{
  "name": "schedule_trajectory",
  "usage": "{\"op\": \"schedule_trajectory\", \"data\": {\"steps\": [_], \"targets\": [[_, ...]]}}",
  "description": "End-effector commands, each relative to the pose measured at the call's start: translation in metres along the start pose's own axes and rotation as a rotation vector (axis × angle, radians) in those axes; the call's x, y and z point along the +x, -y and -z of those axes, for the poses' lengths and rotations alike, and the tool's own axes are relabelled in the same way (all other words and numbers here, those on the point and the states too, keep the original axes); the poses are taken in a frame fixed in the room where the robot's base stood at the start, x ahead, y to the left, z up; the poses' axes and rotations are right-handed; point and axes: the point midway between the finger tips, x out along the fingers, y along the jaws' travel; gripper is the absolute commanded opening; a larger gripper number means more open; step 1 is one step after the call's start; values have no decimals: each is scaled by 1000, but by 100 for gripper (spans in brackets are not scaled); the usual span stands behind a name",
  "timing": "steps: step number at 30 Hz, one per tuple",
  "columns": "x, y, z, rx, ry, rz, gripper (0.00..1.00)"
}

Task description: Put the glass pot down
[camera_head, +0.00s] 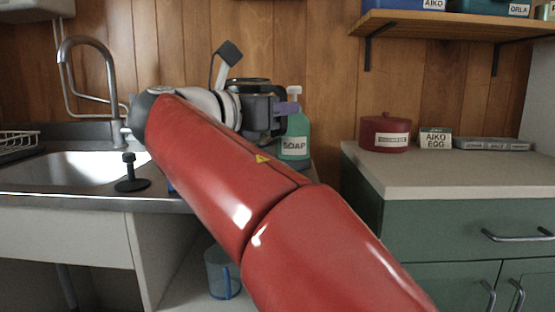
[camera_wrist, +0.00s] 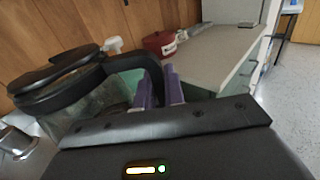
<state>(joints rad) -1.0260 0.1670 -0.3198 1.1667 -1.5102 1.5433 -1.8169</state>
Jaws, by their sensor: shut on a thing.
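The glass pot (camera_wrist: 92,102) fills the left of the wrist view, with a black lid (camera_wrist: 62,72) and a black handle. It looks upright. My gripper (camera_wrist: 160,88) has its purple fingers shut on the handle. In the head view my arm and gripper (camera_head: 286,108) hide most of the pot; part of its dark top (camera_head: 248,81) shows behind them, by the sink counter's back right. Whether the pot's base touches a surface is hidden.
A green soap bottle (camera_head: 296,140) stands close behind my gripper. The sink (camera_head: 80,166) and a black stopper-like object (camera_head: 131,174) are at left.

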Motion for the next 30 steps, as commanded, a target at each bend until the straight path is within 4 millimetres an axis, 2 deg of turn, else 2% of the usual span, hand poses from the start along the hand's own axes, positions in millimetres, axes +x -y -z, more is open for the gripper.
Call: {"op": "schedule_trajectory", "data": {"steps": [1,3,9,14,22,29,30], "targets": [[0,1,18,-2,0,0,0],[0,1,33,-1,0,0,0],[0,1,58,2,0,0,0],[3,-2,60,4,1,1,0],[27,-26,64,0,1,3,0],[29,-28,68,3,1,0,0],[29,-28,68,1,0,0,16]]}}
